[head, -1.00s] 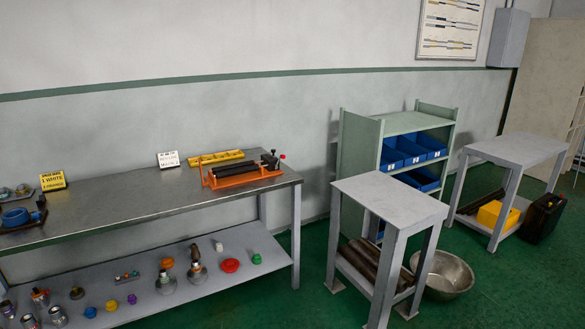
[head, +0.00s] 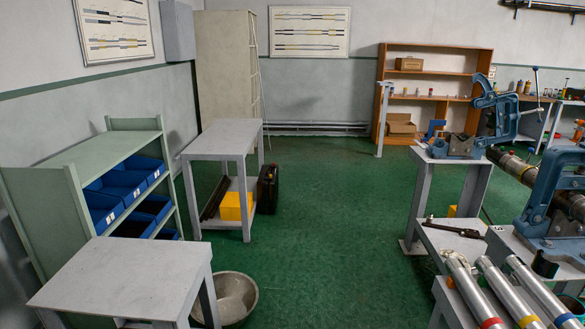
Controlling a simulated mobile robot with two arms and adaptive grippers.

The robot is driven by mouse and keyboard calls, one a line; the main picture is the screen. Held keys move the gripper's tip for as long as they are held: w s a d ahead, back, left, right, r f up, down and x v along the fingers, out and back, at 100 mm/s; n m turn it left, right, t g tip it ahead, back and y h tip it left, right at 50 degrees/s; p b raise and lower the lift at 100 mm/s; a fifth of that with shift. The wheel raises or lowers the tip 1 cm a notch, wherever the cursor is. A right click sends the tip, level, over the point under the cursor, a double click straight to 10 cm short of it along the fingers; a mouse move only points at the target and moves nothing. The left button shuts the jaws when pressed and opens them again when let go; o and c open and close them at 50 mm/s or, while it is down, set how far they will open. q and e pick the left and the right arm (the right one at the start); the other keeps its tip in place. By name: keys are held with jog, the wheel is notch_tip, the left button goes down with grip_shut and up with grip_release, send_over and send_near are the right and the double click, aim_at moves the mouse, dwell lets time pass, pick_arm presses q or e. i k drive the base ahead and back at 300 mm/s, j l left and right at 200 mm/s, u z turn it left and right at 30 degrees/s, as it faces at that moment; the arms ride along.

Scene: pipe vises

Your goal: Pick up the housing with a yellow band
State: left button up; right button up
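Three silver tubular housings lie side by side on a low grey stand at the bottom right of the head view. The housing with a yellow band (head: 508,290) is the middle one, with its band near the bottom edge of the picture. The housing with a red band (head: 470,288) lies to its left and the housing with a blue band (head: 542,290) to its right. Their near ends are close to or cut by the picture edge. Neither of my grippers is in view.
Blue pipe vises (head: 497,115) stand on grey stands at the right, with a long pipe (head: 515,166) near them. A grey table (head: 130,278), a metal basin (head: 235,296) and a shelf with blue bins (head: 105,208) are at left. Green floor (head: 330,215) is clear in the middle.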

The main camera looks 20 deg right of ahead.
aim_at(525, 317)
jog(key=i+z, duration=0.2)
jog(key=z, duration=0.25)
jog(key=i+z, duration=0.25)
jog(key=z, duration=0.2)
jog(key=i+z, duration=0.2)
jog(key=z, duration=0.25)
jog(key=i+j+z, duration=0.2)
jog(key=z, duration=0.25)
jog(key=i+j+z, duration=0.15)
jog(key=z, duration=0.3)
jog(key=j, duration=0.1)
